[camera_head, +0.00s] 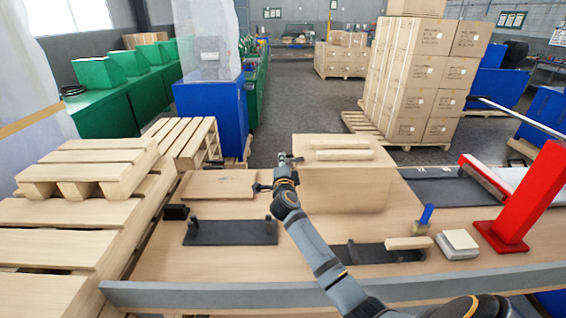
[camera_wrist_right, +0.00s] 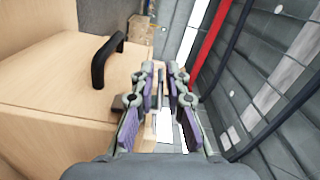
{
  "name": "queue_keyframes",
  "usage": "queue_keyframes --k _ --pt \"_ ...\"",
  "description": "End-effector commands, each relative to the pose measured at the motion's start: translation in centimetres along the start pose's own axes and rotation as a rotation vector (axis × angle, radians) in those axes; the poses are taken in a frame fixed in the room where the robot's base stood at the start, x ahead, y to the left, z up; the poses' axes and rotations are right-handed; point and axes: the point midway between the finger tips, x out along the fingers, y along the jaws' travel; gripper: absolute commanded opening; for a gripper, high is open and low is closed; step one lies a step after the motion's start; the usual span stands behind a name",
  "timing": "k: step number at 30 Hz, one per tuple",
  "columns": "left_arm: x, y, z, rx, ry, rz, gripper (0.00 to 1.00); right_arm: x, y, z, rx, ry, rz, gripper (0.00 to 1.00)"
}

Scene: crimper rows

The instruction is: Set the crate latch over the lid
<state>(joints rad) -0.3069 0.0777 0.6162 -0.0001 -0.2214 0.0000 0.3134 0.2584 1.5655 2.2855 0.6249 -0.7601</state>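The wooden crate (camera_head: 345,188) stands on the table in the middle of the head view, with light slats on its top (camera_head: 340,149). In the right wrist view its wood (camera_wrist_right: 50,115) fills the left side and carries a black handle (camera_wrist_right: 107,60). My right gripper (camera_head: 284,160) is beside the crate's upper left edge. In the right wrist view its fingers (camera_wrist_right: 160,75) are apart with a narrow gap; nothing is clearly held. I cannot make out the latch for certain. A flat wooden board (camera_head: 218,184) lies left of the crate. My left gripper is not in view.
Dark trays (camera_head: 231,233) lie at the table's front, with a wooden block (camera_head: 409,243) on the right one. A red post (camera_head: 524,200) stands at the right, near a small blue-handled item (camera_head: 426,215). Stacked pallets (camera_head: 80,215) border the left side.

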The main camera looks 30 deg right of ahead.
Motion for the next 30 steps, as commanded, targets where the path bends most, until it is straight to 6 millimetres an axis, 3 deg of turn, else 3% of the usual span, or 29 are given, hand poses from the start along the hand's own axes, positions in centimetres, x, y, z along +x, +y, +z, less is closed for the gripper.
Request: queue_keyframes --k 9,18,29,30 --pt "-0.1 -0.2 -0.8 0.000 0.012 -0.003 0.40 0.0 -0.1 0.0 0.002 0.000 0.000 0.00" --pt "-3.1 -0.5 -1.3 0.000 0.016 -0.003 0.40 0.0 -0.8 -1.0 0.196 0.000 0.002 0.00" --pt "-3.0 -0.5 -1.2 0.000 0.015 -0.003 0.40 0.0 -0.5 -1.0 0.232 0.000 0.000 0.00" --pt "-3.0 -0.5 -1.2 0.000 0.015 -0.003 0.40 0.0 -0.5 -1.0 0.232 0.000 0.000 0.10"
